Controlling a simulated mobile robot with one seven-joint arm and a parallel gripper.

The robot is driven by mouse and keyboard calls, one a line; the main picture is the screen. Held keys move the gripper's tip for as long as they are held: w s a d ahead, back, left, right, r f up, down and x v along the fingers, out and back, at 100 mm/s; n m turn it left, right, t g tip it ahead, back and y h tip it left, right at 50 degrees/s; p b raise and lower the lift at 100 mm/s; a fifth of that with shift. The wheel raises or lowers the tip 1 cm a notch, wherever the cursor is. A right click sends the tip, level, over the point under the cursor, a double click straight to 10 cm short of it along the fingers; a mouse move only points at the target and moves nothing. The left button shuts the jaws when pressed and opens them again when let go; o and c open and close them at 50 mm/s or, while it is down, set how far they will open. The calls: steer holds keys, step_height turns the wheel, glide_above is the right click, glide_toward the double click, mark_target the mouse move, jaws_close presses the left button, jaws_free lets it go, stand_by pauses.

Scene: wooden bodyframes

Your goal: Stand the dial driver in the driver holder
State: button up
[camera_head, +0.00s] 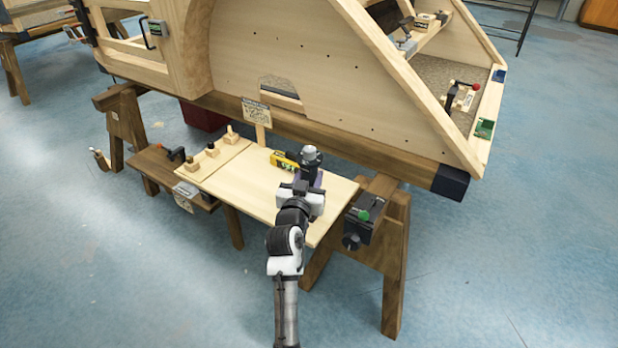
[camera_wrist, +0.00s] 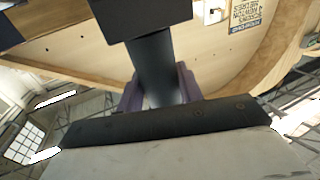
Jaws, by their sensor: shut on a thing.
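My gripper (camera_head: 314,178) is above the right half of the pale board. In the wrist view its purple fingers (camera_wrist: 158,92) are shut on a dark cylinder, which I take to be the dial driver (camera_wrist: 156,62). A wide black block tops this piece there. In the head view the held dial driver (camera_head: 310,156) shows a dark round body with a light grey cap, and my gripper hides its lower part. I cannot tell for sure which fixture is the driver holder; a dark box with a green knob (camera_head: 363,216) stands at the board's right.
The pale board (camera_head: 235,190) is mostly bare. A yellow and black item (camera_head: 284,159) lies behind my gripper. Small wooden blocks with dark tops (camera_head: 212,150) stand at the left. The large wooden frame (camera_head: 290,60) rises close behind. A dark clamp (camera_head: 175,155) is further left.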

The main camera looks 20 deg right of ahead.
steer(key=shift+r, duration=0.15)
steer(key=o, duration=1.1)
steer(key=shift+o, duration=0.5)
steer(key=shift+f, duration=0.2)
steer(key=shift+s, duration=0.1)
